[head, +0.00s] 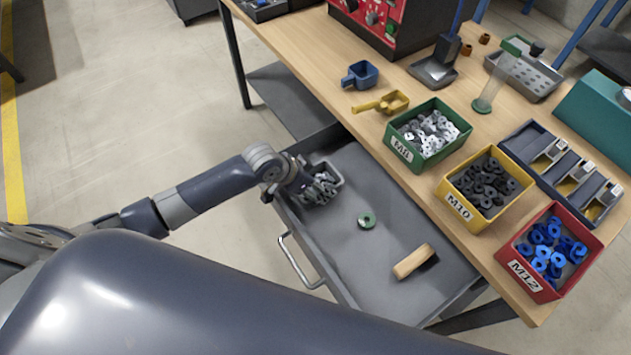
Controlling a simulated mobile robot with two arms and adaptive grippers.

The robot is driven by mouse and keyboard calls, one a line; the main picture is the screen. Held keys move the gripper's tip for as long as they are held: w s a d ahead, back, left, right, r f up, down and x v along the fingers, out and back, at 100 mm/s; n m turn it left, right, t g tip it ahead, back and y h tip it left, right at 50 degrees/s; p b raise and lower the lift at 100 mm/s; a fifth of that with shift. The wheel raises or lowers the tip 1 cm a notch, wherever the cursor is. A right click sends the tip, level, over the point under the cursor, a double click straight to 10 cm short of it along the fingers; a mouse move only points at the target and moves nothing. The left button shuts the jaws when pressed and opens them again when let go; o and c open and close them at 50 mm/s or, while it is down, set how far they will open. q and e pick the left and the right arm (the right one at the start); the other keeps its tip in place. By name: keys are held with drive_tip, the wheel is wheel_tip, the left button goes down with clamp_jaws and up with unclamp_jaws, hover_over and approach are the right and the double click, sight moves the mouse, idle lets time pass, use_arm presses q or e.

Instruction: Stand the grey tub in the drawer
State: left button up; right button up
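My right gripper is out of view.
The drawer handle (300,262) juts out left.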

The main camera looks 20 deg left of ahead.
use_arm(q)
drive_tip(key=o, duration=1.1)
drive_tip(key=shift+f, duration=0.1)
drive_tip(key=shift+o, duration=0.2)
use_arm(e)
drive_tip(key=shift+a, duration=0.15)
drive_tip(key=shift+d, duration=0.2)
use_arm(q)
drive_tip(key=shift+s+a+r, duration=0.1)
drive_tip(key=shift+r, duration=0.3)
drive_tip(key=p+v, duration=0.1)
drive_tip(key=v, duration=1)
drive_tip(key=shift+r, duration=0.2)
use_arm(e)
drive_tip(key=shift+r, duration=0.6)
use_arm(q)
drive_tip(key=shift+s+a, duration=0.1)
drive_tip(key=shift+s, duration=0.05)
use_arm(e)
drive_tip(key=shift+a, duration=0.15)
